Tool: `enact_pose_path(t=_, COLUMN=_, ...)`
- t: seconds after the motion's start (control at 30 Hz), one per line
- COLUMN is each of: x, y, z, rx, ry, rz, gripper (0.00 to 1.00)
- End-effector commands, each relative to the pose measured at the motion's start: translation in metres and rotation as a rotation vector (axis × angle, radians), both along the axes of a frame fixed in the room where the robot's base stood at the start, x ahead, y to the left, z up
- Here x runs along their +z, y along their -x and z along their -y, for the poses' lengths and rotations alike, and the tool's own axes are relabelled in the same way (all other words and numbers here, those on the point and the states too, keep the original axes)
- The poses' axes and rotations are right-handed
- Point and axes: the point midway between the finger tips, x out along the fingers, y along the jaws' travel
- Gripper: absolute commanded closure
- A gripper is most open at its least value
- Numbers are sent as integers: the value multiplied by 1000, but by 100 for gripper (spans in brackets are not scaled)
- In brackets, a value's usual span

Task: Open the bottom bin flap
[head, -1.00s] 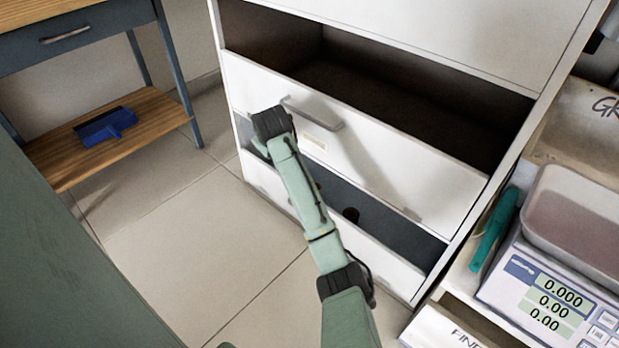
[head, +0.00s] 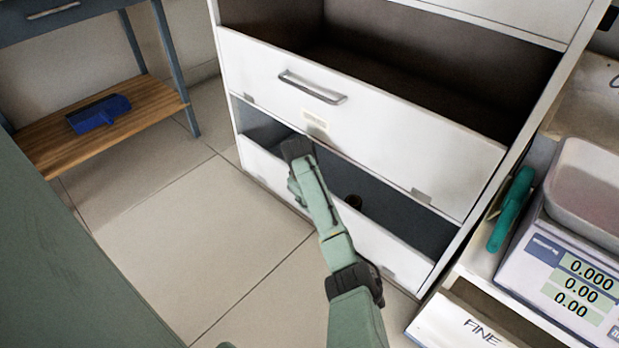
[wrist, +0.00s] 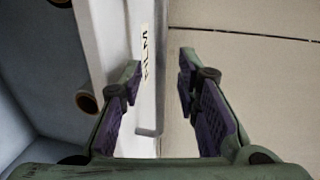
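The bottom bin flap (head: 385,248) is the white lowest front panel of the cabinet. A dark gap shows between its top edge and the flap above. In the wrist view the flap (wrist: 105,35) runs up the picture, with a label reading "FILM" (wrist: 146,52). A pale bar, probably its handle (wrist: 151,118), lies between my fingers. My gripper (wrist: 158,78) is open, one finger over the flap and the other over the floor side. I see no clear contact. In the head view my wrist hides the fingers.
The middle flap (head: 400,150), with a metal handle (head: 312,88), overhangs the bottom bin. A roll (head: 353,202) lies inside the bottom bin. A scale (head: 570,275) stands at right. Floor (head: 170,240) in front is clear; a bench shelf (head: 60,135) is at left.

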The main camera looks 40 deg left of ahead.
Motion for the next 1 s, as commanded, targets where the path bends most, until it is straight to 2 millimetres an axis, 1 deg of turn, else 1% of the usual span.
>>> enact_pose_path(t=0.03, x=-5, y=-1, z=0, rx=0, ry=0, rz=0, gripper=70)
enact_pose_path(t=0.1, x=-7, y=-1, z=0, rx=0, ry=0, rz=0, gripper=70)
enact_pose_path(t=0.4, x=-8, y=-2, z=0, rx=0, ry=-1, rz=0, gripper=71)
enact_pose_path(t=0.83, x=-8, y=-2, z=0, rx=0, ry=-1, rz=0, gripper=100)
enact_pose_path(t=1.0, x=-8, y=-2, z=0, rx=0, ry=-1, rz=0, gripper=100)
